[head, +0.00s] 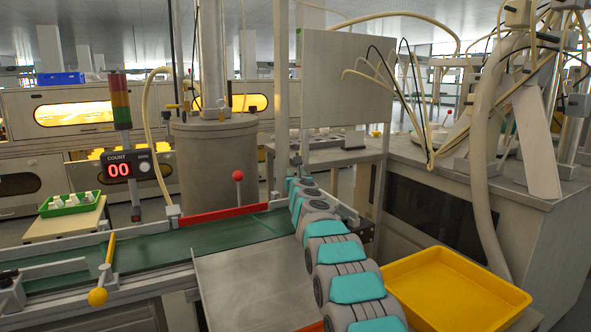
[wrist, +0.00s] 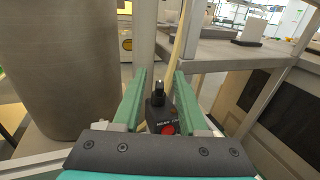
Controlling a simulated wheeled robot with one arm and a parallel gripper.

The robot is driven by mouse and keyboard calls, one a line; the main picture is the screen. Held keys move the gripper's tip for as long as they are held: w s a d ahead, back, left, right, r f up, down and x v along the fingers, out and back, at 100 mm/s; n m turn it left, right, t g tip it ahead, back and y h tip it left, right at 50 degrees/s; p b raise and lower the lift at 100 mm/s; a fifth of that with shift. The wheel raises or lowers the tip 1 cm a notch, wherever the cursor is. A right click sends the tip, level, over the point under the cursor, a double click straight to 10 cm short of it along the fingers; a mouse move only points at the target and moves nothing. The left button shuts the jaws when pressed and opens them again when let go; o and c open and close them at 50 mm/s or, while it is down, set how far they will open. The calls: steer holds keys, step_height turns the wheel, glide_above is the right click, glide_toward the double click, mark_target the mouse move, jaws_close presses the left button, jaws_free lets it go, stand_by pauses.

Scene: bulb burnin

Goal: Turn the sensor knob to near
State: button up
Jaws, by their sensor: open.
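The sensor (wrist: 156,112) is a small dark box in the middle of the wrist view, with a red round spot on its face and small lettering too blurred to read surely. A black upright knob (wrist: 158,88) stands on top of it. My gripper (wrist: 159,80) is open, with one green finger on each side of the knob in the picture. I cannot tell whether either finger touches it. In the head view my gripper (head: 294,187) is at the conveyor's far right edge, and my arm hides the sensor.
A green conveyor (head: 230,232) with a red bar (head: 225,214) runs left of my arm. A red-topped lever (head: 238,176) and a grey drum (head: 215,155) stand behind. A yellow bin (head: 455,290) sits at right. A count display (head: 120,170) shows 00.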

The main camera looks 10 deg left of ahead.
jaws_close()
stand_by(0.4)
